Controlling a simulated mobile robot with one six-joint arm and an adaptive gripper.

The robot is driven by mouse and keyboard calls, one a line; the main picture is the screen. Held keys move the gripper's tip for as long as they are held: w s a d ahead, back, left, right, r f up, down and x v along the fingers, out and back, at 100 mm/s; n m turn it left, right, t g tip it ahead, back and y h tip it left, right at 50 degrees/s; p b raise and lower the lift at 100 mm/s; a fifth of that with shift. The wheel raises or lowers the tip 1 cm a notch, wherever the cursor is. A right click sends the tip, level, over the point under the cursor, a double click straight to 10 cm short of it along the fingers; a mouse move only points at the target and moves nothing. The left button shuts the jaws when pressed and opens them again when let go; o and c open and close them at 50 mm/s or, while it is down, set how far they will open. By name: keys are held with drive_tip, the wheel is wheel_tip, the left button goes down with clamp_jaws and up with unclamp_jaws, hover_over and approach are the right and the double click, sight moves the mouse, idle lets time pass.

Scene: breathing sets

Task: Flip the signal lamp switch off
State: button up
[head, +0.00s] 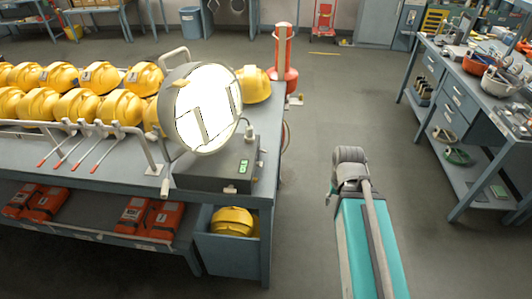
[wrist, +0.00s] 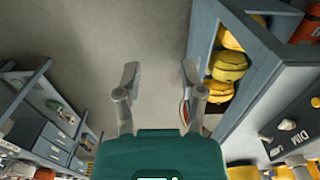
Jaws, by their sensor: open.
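The signal lamp (head: 200,112) stands on the left bench near its right end, its big round face glowing white. Its dark base box (head: 215,172) has a small green lit display (head: 243,166). In the head view my teal arm is right of the bench, apart from the lamp; the fingers are not clear there.
The bench (head: 268,125) carries rows of yellow helmets (head: 75,105) and a rack with red-tipped rods. Orange cases (head: 150,217) lie on its lower shelf. A red cylinder (head: 284,65) stands behind. A cluttered workbench (head: 470,110) is at right. The floor between is clear.

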drive_tip(key=n+g+y+b, duration=0.1)
drive_tip(key=n+y+b, duration=1.65)
drive_tip(key=b, duration=0.65)
approach(265, 152)
drive_tip(key=d+f, duration=0.1)
drive_tip(key=d, duration=0.3)
drive_tip(key=shift+w+m+y, duration=0.25)
drive_tip(key=shift+m, duration=0.2)
drive_tip(key=shift+a, duration=0.15)
drive_tip(key=a, duration=1.3)
drive_tip(key=shift+s+a, duration=0.3)
drive_tip(key=shift+s, duration=0.05)
